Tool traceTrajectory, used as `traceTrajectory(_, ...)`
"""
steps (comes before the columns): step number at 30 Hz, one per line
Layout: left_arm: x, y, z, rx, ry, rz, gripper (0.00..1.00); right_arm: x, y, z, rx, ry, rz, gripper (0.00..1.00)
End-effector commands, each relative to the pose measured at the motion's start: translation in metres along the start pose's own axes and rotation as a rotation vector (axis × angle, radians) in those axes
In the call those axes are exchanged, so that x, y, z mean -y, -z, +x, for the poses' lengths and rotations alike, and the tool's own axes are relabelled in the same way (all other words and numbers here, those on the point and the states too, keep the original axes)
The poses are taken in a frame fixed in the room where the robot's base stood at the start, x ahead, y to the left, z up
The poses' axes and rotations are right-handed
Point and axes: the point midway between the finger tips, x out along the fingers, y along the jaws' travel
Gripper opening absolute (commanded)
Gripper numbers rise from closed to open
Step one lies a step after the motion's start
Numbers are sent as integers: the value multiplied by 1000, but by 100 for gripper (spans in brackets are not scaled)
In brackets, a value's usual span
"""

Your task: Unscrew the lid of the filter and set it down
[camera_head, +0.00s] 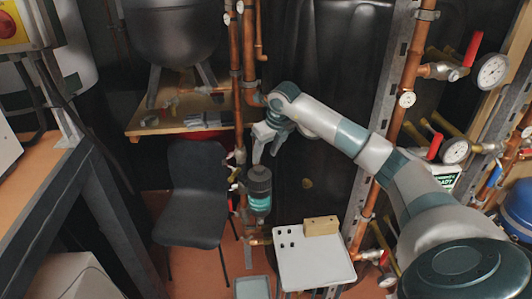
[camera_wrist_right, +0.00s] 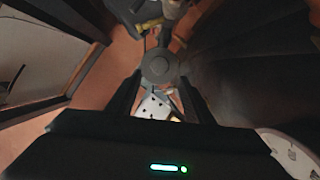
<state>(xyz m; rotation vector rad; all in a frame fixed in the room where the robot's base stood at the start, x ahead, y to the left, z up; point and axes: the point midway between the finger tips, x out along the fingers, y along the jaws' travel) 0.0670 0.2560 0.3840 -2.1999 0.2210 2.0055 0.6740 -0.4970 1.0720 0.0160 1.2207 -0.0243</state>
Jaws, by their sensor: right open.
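The filter (camera_head: 259,201) is a teal cylinder on the copper pipework, upright in the head view. Its dark grey lid (camera_head: 258,175) sits on top. In the right wrist view the lid (camera_wrist_right: 160,66) shows from above as a round grey disc between and beyond my fingers. My right gripper (camera_head: 265,156) is open, pointing down just above the lid, with nothing between its fingers. In the right wrist view its two dark fingers (camera_wrist_right: 158,100) are spread apart. My left gripper is in neither view.
A small white table (camera_head: 315,268) with holes and a wooden block (camera_head: 321,226) stands right of the filter. A black chair (camera_head: 193,200) is to the left. Copper pipes (camera_head: 238,100) run close behind the filter. A wooden shelf (camera_head: 150,126) with tools is up left.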

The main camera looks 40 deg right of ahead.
Motion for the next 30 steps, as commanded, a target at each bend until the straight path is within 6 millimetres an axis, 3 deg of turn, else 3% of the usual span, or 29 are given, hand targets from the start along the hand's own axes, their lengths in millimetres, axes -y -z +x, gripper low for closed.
traceTrajectory(18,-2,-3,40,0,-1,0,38,-1,2,68,0,-2,0,47)
traceTrajectory(30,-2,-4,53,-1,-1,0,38,0,0,86,1,-1,0,47)
